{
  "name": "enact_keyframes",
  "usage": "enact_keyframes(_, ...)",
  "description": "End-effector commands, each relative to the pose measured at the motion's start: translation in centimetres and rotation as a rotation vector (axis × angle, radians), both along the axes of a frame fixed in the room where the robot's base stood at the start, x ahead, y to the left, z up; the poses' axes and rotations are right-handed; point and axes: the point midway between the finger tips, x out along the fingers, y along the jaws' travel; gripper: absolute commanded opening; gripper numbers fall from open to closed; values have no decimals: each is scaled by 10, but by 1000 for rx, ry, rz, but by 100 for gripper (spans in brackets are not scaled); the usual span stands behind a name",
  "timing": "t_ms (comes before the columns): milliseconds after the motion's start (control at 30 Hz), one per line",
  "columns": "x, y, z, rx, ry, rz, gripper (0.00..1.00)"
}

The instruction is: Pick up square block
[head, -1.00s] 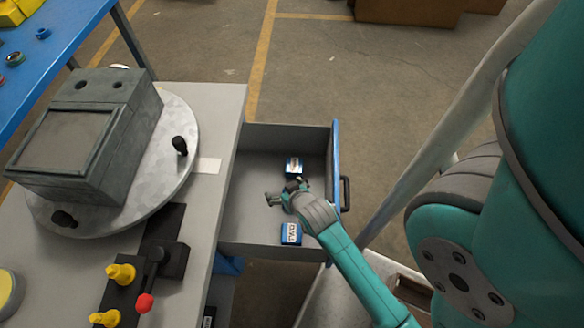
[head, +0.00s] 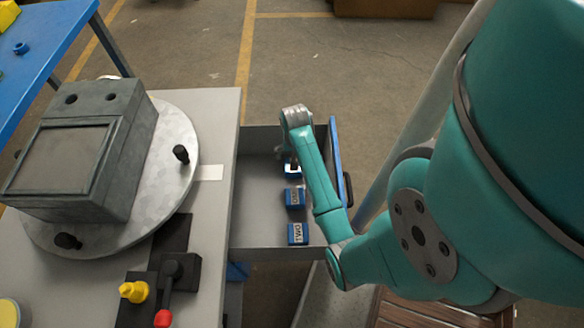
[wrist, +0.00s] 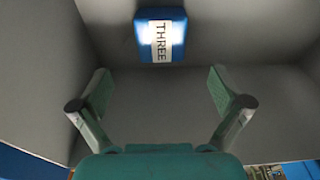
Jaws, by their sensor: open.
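Three blue blocks with white labels lie in a row in the open drawer (head: 262,215) in the head view. The near block (head: 298,234) reads TWO. The middle block (head: 294,198) has a label too small to read. The far block (head: 291,171) is partly hidden by my gripper (head: 289,157), which is over the drawer's far end. In the wrist view, a blue block labelled THREE (wrist: 161,38) lies at the top, ahead of the fingertips and apart from them. There my gripper (wrist: 158,84) is open and empty. I cannot tell which block is the square one.
The drawer's grey walls and blue front (head: 336,150) stand close around my gripper. To the left is a grey bench (head: 220,110) with a round plate (head: 185,135) carrying a grey box (head: 70,150). A red-knobbed lever (head: 163,317) stands at the bench's near part.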

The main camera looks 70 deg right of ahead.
Motion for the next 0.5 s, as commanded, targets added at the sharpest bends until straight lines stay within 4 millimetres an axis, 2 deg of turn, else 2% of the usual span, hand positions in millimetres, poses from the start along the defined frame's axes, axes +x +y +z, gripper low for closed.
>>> enact_keyframes(133, 1, -2, -22, 2, 1, 0, 100)
enact_keyframes(367, 2, -3, -38, -1, -1, 1, 100)
enact_keyframes(500, 3, -3, -54, 1, 0, 1, 100)
